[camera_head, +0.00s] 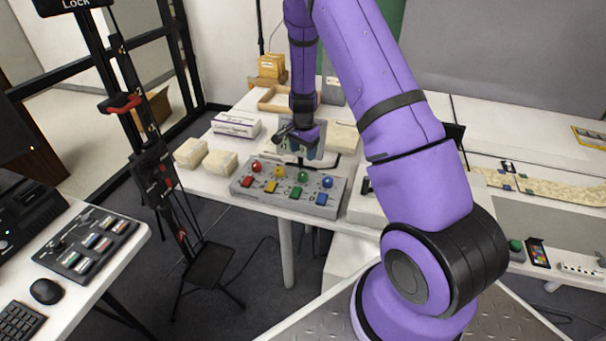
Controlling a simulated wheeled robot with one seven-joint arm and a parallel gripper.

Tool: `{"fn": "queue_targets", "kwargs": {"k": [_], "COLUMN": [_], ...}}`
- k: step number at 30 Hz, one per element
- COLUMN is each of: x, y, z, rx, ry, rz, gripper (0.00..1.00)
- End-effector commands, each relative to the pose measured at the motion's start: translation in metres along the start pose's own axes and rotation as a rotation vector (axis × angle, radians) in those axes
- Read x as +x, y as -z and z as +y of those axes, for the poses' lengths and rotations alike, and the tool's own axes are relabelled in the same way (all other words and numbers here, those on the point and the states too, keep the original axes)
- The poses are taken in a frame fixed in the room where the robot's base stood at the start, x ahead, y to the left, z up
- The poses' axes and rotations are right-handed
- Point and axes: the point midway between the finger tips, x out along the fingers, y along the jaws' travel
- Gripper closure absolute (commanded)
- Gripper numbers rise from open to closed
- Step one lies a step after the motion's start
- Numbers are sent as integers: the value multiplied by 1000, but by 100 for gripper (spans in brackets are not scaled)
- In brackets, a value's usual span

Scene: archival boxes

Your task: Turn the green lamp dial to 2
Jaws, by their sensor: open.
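A grey control box (262,196) stands near the front edge of the white table. It has a row of red, yellow, green and blue round lamps with matching coloured dials in front of them. The green lamp (303,177) is third from the left, and the green dial (296,191) is just in front of it. The dial's setting and any numbers are too small to read. My gripper (298,152) is open above and behind the box, apart from the green dial. Its fingertips are small and partly unclear against the things behind.
Two beige blocks (220,163) lie left of the box. A white box (236,124) and a wooden tray (273,104) are farther back. A desk with a dark button panel (85,243) and a stand are at left. My arm hides the table's middle right.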

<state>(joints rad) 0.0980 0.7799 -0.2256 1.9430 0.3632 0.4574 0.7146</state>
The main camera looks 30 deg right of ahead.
Motion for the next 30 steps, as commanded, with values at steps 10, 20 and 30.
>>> {"fn": "queue_targets", "kwargs": {"k": [10,20,30], "x": [55,96,102], "y": [0,0,0], "z": [1,0,0], "rx": [0,-1,-2], "ry": [-3,0,0], "rz": [-2,-1,0], "gripper": [36,36,36]}}
